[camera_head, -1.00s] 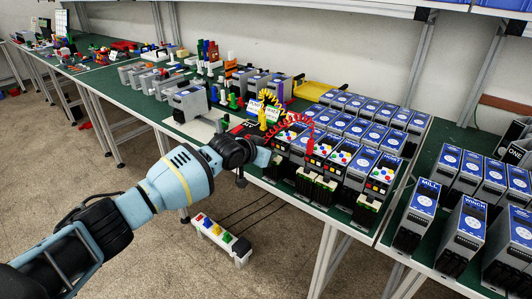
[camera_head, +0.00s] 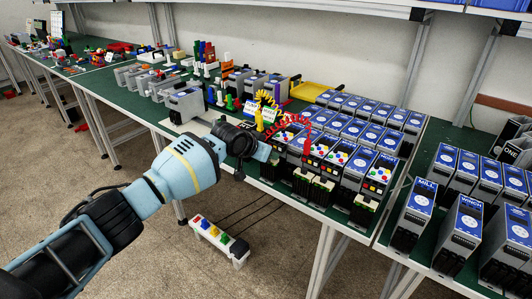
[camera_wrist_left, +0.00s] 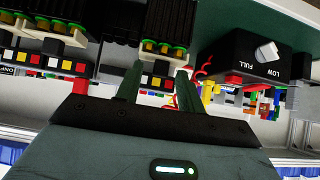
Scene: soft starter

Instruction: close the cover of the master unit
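In the head view, grey units with blue tops stand in rows on the green bench. Several front units (camera_head: 322,145) show panels of coloured buttons. I cannot read which one is the master unit, nor make out its cover. My left gripper (camera_head: 268,153) is at the bench's front edge, beside the left end of the front row. In the left wrist view, its two dark fingers (camera_wrist_left: 157,78) are apart with nothing held between them. A button panel (camera_wrist_left: 157,81) with green terminals shows behind and between the fingers. My right gripper is not in view.
A black box (camera_wrist_left: 243,58) with a white knob marked LOW and FULL is beside the fingers. Red and yellow coiled leads (camera_head: 285,118) arch above the units. A white strip with coloured buttons (camera_head: 218,240) stands below the bench. More units (camera_head: 460,235) stand right.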

